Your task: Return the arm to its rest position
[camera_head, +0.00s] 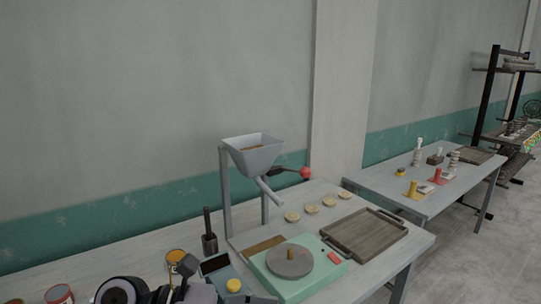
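Dark parts of my arm (122,291) come in at the bottom left, over the near end of the table. What looks like my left gripper (186,267) is dark, small and partly cut off by the lower edge. I cannot tell whether it is open or shut, and I see nothing clearly held in it. It is left of a small blue-grey device with a dark screen (214,264). My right arm and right gripper are not in view.
On the table (395,262) stand a grey hopper (254,157) with a red-knobbed crank (305,173), a green base (328,272) bearing a grey disc (289,262), and a wooden tray (366,236). Several pale discs (328,202) lie behind. A second table (425,207) stands right.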

